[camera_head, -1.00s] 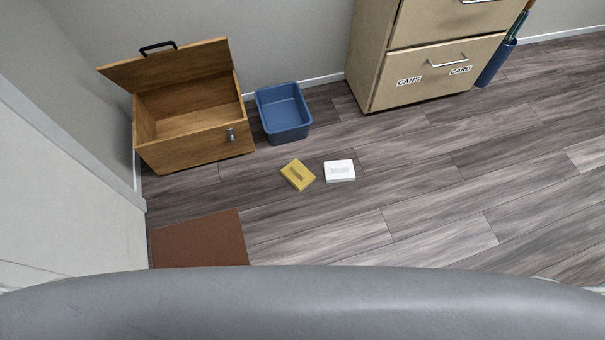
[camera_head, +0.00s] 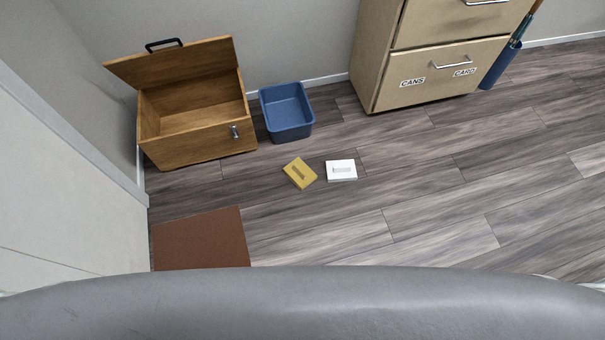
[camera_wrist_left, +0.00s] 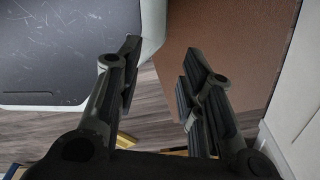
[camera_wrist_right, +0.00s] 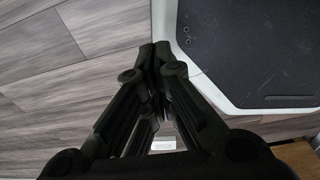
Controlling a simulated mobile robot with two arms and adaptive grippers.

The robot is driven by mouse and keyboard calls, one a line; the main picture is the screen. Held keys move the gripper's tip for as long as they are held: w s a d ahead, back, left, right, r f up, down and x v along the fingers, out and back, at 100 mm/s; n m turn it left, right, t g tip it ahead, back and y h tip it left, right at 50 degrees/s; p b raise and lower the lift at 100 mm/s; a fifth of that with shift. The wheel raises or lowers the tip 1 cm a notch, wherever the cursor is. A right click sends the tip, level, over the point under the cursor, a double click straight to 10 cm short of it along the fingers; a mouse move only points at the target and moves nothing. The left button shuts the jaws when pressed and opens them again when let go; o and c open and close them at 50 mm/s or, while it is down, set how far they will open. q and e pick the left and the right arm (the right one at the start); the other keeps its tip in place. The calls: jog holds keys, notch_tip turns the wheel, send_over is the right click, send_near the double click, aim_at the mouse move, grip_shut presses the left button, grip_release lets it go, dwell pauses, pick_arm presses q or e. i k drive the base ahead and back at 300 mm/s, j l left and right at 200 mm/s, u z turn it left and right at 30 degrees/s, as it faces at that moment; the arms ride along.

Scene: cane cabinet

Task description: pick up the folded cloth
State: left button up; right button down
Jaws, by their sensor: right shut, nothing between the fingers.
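I see nothing that I can clearly tell is a folded cloth. A flat yellow block-like item (camera_head: 300,172) and a flat white item (camera_head: 341,170) lie side by side on the floor in the head view, each with a small marking on top. I cannot tell whether either is cloth. My left gripper (camera_wrist_left: 162,55) is open and empty in the left wrist view, with the brown mat beyond its fingers. My right gripper (camera_wrist_right: 156,50) is shut and empty, its fingertips together, in the right wrist view. Neither gripper shows in the head view.
An open wooden chest (camera_head: 200,148) stands by the left wall, beside an empty blue bin (camera_head: 288,130). A cabinet (camera_head: 430,85) with drawers labelled CANS and CARD stands at the back. A brown mat (camera_head: 200,240) lies at front left.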

aim_at(297, 171)
jog(key=i+l+u, duration=0.1)
jog(key=u, duration=0.3)
jog(key=l+u, duration=0.2)
jog(key=u, duration=0.25)
jog(key=i+l+u, duration=0.1)
jog(key=l+u, duration=0.15)
jog(key=u, duration=0.15)
jog(key=l+u, duration=0.15)
jog(key=u, duration=0.25)
